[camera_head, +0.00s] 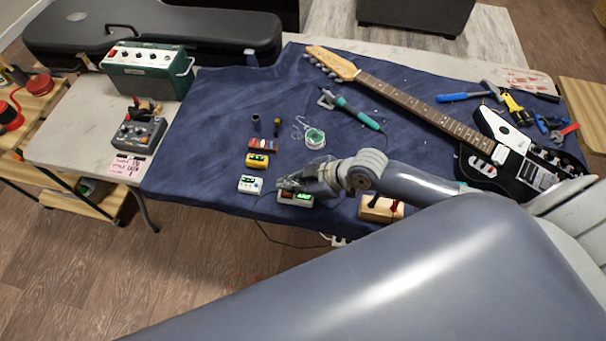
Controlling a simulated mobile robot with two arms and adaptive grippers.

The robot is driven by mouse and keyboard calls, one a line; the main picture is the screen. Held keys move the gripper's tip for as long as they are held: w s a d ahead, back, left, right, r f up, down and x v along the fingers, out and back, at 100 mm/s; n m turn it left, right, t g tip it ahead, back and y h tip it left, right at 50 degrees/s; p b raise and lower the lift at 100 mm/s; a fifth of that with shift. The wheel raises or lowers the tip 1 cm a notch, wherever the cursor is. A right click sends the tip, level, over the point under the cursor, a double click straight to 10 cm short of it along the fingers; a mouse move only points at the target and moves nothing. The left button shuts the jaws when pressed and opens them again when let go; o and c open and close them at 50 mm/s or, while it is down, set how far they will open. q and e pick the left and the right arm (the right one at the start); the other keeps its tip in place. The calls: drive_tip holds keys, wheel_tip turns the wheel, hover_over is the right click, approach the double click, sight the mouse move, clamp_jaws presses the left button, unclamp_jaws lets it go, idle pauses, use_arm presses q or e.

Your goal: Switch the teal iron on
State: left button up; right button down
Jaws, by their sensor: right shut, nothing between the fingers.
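The teal soldering iron (358,114) lies on the blue cloth in the upper middle, its tip toward a small stand at its upper left. My right gripper (284,186) is shut and empty. It is over the far left edge of a small control box (298,199) with a lit green display and a reddish part on its face. The fingertips hide part of the box, and I cannot tell whether they touch it. My left gripper is not in view.
A white box (250,184), a yellow pedal (257,161) and a solder spool (315,138) are near the gripper. A black and white guitar (505,150) lies at right. A wooden block (381,208) sits at the front edge. Cloth left of the boxes is clear.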

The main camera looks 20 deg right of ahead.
drive_tip(key=r+p, duration=0.1)
drive_tip(key=r, duration=0.1)
drive_tip(key=r+p, duration=0.2)
drive_tip(key=shift+s+a, duration=0.15)
drive_tip(key=shift+a, duration=0.05)
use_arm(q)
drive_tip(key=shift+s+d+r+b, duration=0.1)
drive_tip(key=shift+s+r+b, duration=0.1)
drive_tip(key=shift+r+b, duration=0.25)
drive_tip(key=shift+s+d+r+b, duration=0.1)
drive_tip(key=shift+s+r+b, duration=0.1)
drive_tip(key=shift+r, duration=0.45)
use_arm(e)
drive_tip(key=v, duration=0.9)
drive_tip(key=shift+s+d, duration=0.3)
drive_tip(key=shift+s, duration=0.05)
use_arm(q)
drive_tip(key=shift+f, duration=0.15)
